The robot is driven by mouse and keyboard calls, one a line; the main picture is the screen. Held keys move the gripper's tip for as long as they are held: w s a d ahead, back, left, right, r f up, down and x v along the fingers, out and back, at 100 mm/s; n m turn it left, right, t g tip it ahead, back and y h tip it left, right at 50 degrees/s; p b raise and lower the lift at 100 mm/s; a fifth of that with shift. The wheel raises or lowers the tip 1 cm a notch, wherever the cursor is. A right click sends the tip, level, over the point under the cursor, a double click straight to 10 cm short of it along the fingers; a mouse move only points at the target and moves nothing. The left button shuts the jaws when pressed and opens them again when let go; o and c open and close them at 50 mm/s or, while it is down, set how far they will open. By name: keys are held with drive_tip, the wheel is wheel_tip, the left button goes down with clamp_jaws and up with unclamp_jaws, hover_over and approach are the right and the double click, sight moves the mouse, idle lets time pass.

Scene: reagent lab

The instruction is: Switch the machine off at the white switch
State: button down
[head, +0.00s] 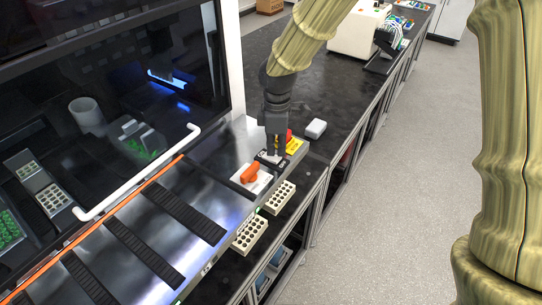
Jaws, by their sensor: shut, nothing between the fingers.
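The machine (235,145) has a glass front and a sloped metal ledge. At the ledge's right end is a row of controls. My gripper (273,149) is shut and empty, pointing down over a small dark plate (283,165) with white marks. A small white part (266,156) shows at the fingertips, likely the white switch. My fingers hide most of it, so I cannot tell its position or whether they touch it. An orange knob (250,173) on a white plate is just left. A red button (289,136) on a yellow plate is behind and to the right.
Two beige racks with holes (280,197) (249,235) stand in front of the ledge. A white handle (137,172) crosses the glass. Open floor is to the right.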

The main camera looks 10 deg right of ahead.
sight(276, 158)
drive_tip(key=shift+f+b, duration=0.35)
drive_tip(key=shift+f, duration=0.65)
idle(0.8)
drive_tip(key=shift+r, duration=0.15)
drive_tip(key=shift+r+p, duration=3.15)
drive_tip(key=shift+r, duration=0.25)
